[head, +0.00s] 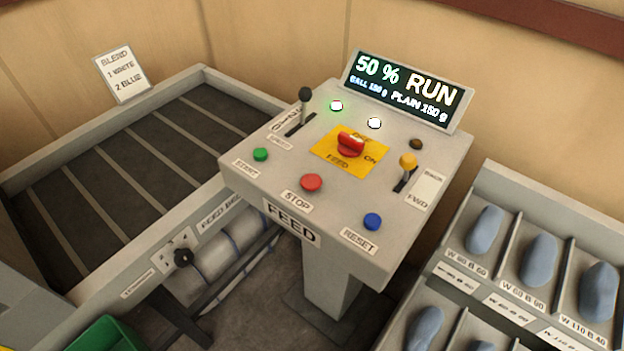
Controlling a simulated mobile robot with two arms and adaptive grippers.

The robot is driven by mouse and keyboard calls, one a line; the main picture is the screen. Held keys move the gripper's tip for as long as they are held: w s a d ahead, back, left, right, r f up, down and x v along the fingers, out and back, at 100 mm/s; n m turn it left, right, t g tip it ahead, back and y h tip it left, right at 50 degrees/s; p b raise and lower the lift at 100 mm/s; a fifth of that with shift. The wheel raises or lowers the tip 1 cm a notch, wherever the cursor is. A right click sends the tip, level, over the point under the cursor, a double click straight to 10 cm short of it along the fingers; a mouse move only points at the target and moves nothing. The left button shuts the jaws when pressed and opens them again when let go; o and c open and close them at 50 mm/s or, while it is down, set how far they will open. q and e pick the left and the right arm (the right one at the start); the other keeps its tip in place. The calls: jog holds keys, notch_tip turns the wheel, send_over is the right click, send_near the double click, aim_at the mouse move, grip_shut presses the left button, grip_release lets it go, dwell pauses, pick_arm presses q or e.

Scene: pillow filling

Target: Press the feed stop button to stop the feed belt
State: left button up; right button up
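The feed stop button is a red round button (311,182) above a STOP label on the front of the grey FEED console (245,178). A green START button (261,155) is to its left and a blue RESET button (372,221) to its right. The display (408,90) reads 50 % RUN, and a green lamp (336,105) is lit. The feed belt (120,165), dark with pale cross bars, lies in a grey frame left of the console. Neither of my grippers shows in the head view.
A red switch (350,143) on a yellow plate, a black-knobbed lever (305,95) and a yellow-knobbed lever (407,162) stand up from the console. A grey rack (487,277) with blue-grey pieces is at the right. A green bin (105,335) is at the lower left.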

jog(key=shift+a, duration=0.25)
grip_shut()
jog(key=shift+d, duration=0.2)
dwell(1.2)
